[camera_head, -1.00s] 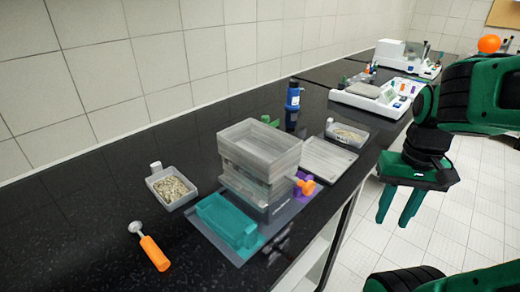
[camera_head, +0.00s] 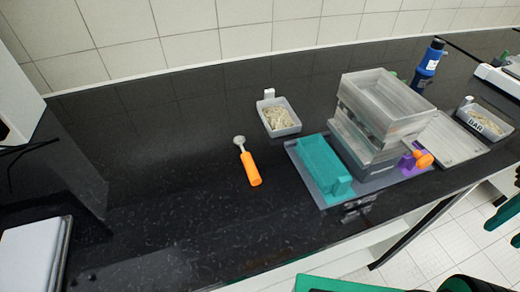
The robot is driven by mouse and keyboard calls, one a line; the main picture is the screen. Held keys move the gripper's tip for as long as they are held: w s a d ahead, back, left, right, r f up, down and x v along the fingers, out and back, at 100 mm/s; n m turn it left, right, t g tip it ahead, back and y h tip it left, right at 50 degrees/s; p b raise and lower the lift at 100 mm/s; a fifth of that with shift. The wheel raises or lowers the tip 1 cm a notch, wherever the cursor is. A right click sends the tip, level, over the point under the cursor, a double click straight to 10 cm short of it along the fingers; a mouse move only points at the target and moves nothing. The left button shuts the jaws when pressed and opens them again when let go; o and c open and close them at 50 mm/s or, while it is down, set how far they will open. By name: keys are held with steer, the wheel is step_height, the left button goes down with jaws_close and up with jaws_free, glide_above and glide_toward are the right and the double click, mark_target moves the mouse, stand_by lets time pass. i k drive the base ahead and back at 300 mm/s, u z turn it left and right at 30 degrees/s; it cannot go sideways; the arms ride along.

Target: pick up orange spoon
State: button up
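The orange spoon (camera_head: 249,164) lies on the black worktop, left of the sieve shaker. Its round metal bowl points toward the wall and its thick orange handle toward the front edge. Nothing covers it. My gripper (camera_head: 509,227) is only partly in view at the right edge, far to the right of the spoon and beyond the worktop's front edge. Its two green fingertips are apart, with no object visible between them.
A grey tray of grainy material (camera_head: 281,121) is just right of the spoon. The shaker has stacked clear sieves (camera_head: 386,100) and a teal block (camera_head: 325,167). A blue bottle (camera_head: 428,62) stands behind. White equipment (camera_head: 33,262) is at left. Worktop left of the spoon is clear.

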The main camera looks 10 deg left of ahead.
mark_target(255, 178)
steer(key=k, duration=0.5)
steer(key=z, duration=1.05)
steer(key=k, duration=1.3)
steer(key=u, duration=1)
steer(key=i, duration=1)
steer(key=z, duration=0.1)
